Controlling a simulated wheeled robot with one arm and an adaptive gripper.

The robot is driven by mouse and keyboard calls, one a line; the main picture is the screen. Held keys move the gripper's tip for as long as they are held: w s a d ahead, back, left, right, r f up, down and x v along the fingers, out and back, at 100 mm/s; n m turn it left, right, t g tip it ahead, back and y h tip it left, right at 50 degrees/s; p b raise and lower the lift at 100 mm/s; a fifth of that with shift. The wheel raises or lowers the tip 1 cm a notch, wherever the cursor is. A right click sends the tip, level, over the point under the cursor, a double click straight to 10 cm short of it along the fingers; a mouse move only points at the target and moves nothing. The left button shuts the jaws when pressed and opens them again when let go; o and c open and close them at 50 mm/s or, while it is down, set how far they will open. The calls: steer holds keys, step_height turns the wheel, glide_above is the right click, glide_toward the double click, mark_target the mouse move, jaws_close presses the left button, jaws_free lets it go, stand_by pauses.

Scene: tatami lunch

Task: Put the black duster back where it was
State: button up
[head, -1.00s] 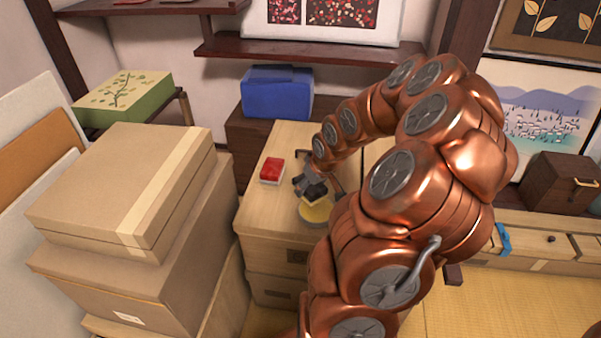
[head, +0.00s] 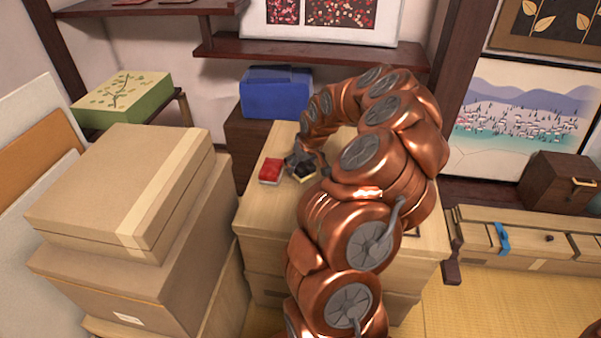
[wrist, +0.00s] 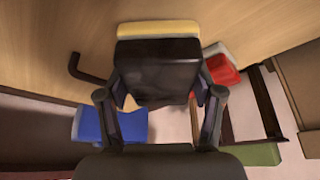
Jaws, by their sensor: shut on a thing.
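My gripper (head: 300,163) is shut on the black duster (head: 305,174), over the wooden cabinet top (head: 262,205) in the head view. In the wrist view my gripper (wrist: 158,108) has a finger on each side of the black duster (wrist: 158,68), whose cream-yellow pad shows along its upper edge. A red duster (head: 270,171) with a pale pad lies on the cabinet just left of it; it also shows in the wrist view (wrist: 220,68). I cannot tell whether the black duster touches the cabinet top.
A blue box (head: 277,92) stands behind the cabinet, below a dark wall shelf (head: 310,50). Stacked cardboard boxes (head: 120,190) are close on the left, and a green box (head: 122,97) is behind them. A dark bent bar (wrist: 85,68) shows near the duster in the wrist view.

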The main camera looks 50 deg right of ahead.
steer(key=shift+f, duration=1.65)
steer(key=shift+f+b, duration=0.15)
steer(key=shift+b, duration=0.15)
steer(key=o, duration=1)
